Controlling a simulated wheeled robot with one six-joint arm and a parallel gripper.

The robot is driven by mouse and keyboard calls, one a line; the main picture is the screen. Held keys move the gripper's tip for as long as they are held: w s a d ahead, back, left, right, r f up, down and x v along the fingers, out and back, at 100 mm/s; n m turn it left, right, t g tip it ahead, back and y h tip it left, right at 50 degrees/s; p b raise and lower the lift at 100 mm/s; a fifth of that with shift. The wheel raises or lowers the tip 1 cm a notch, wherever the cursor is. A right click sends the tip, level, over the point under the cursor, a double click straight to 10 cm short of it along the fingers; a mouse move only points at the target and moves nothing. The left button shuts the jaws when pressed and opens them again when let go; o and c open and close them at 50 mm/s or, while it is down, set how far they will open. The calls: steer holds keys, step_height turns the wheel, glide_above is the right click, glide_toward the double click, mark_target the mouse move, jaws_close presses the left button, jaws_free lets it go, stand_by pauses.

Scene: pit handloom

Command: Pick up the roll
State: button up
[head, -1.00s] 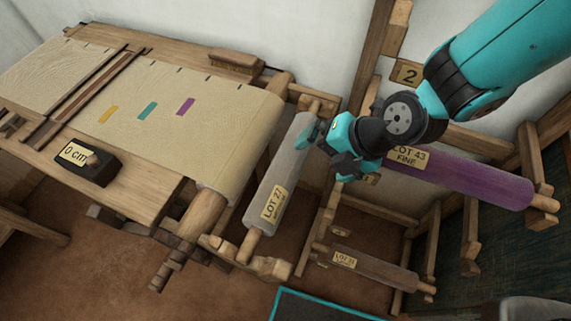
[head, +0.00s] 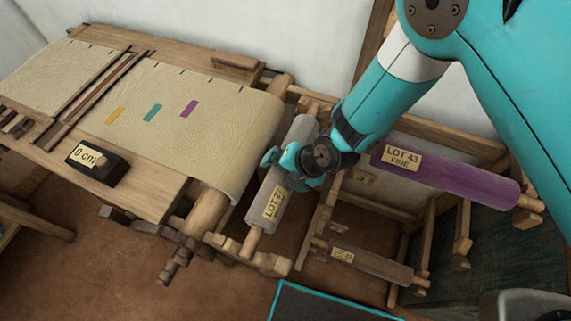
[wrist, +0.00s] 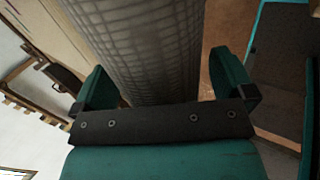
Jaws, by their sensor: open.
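A grey roll (head: 268,200) labelled "LOT 27" lies on wooden supports at the front end of the loom. My gripper (head: 283,168) is over the middle of this roll, with its fingers open. In the wrist view the grey, grid-textured roll (wrist: 150,45) runs between the two teal fingers of my gripper (wrist: 160,85), one on each side. I cannot tell whether the fingers touch it. A purple roll (head: 460,180) labelled "LOT 43 FINE" lies on a rack at the right. A thinner brownish roll (head: 385,268) with a label lies lower on the rack.
The loom (head: 150,190) with its cream cloth (head: 215,120) fills the left. A black block (head: 97,163) marked "0 cm" sits on it. The wooden rack (head: 325,215) stands close right of the grey roll. A teal-edged dark panel (head: 315,305) is at the bottom.

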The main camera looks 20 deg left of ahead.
steer(key=c, duration=1.3)
steer(key=shift+a, duration=0.1)
steer(key=shift+c, duration=0.4)
steer(key=shift+r, duration=0.15)
